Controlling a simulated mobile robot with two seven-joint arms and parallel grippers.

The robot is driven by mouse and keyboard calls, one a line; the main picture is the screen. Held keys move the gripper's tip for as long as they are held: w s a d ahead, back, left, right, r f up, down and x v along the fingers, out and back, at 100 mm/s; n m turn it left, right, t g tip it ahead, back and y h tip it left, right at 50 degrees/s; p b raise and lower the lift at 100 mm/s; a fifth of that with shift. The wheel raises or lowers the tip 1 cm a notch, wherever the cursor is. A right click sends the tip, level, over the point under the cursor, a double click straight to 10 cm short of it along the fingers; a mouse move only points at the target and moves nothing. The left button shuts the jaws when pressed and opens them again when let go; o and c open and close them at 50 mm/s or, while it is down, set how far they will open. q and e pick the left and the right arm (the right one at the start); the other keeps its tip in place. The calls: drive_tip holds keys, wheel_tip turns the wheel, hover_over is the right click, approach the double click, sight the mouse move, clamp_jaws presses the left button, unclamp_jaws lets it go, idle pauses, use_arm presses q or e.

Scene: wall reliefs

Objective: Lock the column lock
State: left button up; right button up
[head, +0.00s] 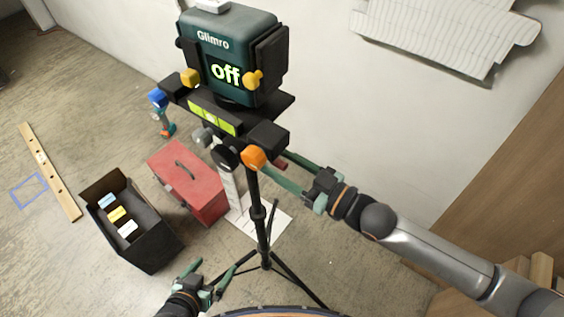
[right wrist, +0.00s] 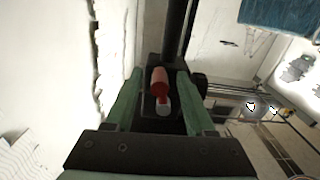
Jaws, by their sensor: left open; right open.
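The tripod's black column (head: 254,195) carries a mount with a green device reading "off" (head: 232,55). A red lever (head: 281,164), which looks like the column lock, sticks out behind the orange knob (head: 253,157). In the right wrist view the red lever (right wrist: 159,82) lies between the fingers, with a visible gap on each side. My right gripper (head: 276,165) is open around the lever; its fingertips are partly hidden by the mount in the head view. My left gripper (head: 205,282) is open and empty, low at the bottom, left of the tripod legs.
A red toolbox (head: 190,185) and an open black box (head: 140,235) stand on the floor to the left. A wooden level (head: 50,170) lies at the far left. The tripod legs (head: 290,285) spread near my left gripper. A wall stands behind.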

clamp_jaws()
idle(0.3)
drive_tip(key=shift+s+a+r+m+p, duration=0.15)
drive_tip(key=shift+s+m+p, duration=0.05)
drive_tip(key=shift+m+p, duration=0.3)
drive_tip(key=shift+s+a+m+p, duration=0.1)
drive_tip(key=shift+s+m+p, duration=0.15)
drive_tip(key=shift+m, duration=0.25)
drive_tip(key=shift+s+a+f+m, duration=0.15)
drive_tip(key=shift+f+m, duration=0.05)
drive_tip(key=shift+m, duration=0.3)
unclamp_jaws()
